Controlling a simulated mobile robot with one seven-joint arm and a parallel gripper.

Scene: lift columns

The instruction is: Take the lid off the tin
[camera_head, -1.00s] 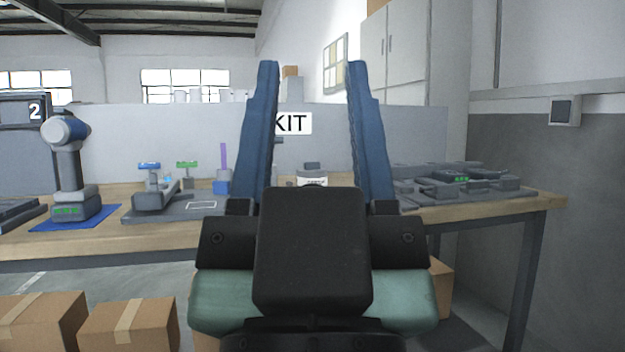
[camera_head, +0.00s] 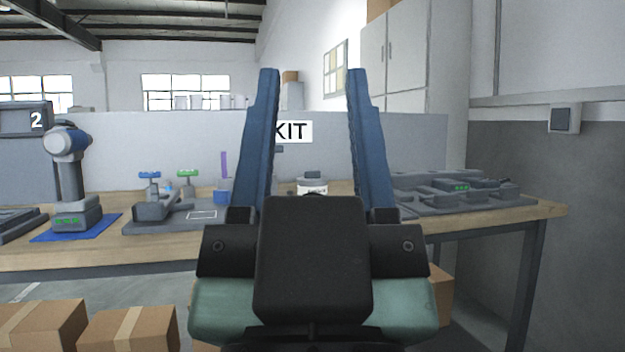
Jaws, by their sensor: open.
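A small tin (camera_head: 312,190) with a pale label stands on the workbench, seen between my fingers. Its grey lid (camera_head: 312,181) is on top, with a darker knob at the middle. My gripper body hides the lower part of the tin. My gripper (camera_head: 312,75) is open and empty, its two blue fingers pointing up and wide apart in the picture. The tin is beyond the fingers; I cannot tell exactly how far.
The wooden workbench (camera_head: 520,211) spans the view. A grey fixture (camera_head: 460,190) sits right of the tin. To the left are a grey stand with coloured knobs (camera_head: 165,208), a blue cup (camera_head: 222,190) and a blue-headed device (camera_head: 70,180). Cardboard boxes (camera_head: 128,332) stand on the floor.

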